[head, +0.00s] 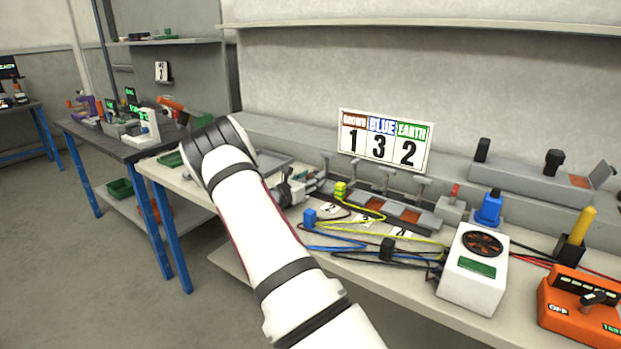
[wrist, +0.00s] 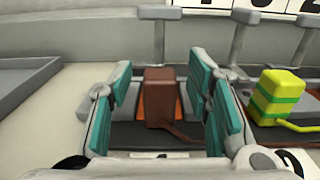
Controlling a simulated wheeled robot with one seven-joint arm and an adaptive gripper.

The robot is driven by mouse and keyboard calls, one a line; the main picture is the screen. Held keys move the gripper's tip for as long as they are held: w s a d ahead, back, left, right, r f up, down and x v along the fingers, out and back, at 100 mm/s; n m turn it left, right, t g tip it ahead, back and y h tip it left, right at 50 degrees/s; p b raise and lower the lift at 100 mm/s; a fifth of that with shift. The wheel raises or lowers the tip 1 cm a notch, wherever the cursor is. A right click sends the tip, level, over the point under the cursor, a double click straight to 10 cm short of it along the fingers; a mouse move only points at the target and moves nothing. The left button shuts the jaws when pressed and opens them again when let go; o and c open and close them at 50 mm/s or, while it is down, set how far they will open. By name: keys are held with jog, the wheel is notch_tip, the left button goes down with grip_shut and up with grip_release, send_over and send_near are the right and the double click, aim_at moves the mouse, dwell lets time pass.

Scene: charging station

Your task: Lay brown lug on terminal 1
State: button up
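The brown lug (wrist: 159,97) stands between my gripper's teal finger pads in the wrist view, with a brown lead running right from its foot. My gripper (wrist: 165,110) is open, with a gap on each side of the lug. The lug is over or on the leftmost terminal, whose orange plate (wrist: 141,105) shows beside it; full contact cannot be told. In the head view my gripper (head: 300,187) is at the left end of the terminal row and hides the lug. The terminal's number is not readable.
A yellow-green lug (wrist: 275,97) is close to my right finger; it also shows in the head view (head: 340,190). Upright clamp levers (head: 385,180) stand behind. A blue lug (head: 310,218) and cables lie in front. The sign (head: 384,140) reads brown 1, blue 3, earth 2.

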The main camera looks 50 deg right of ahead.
jog(key=shift+a, duration=0.1)
jog(key=a, duration=0.8)
jog(key=s+a, duration=0.1)
jog(key=a, duration=0.2)
jog(key=shift+a, duration=0.4)
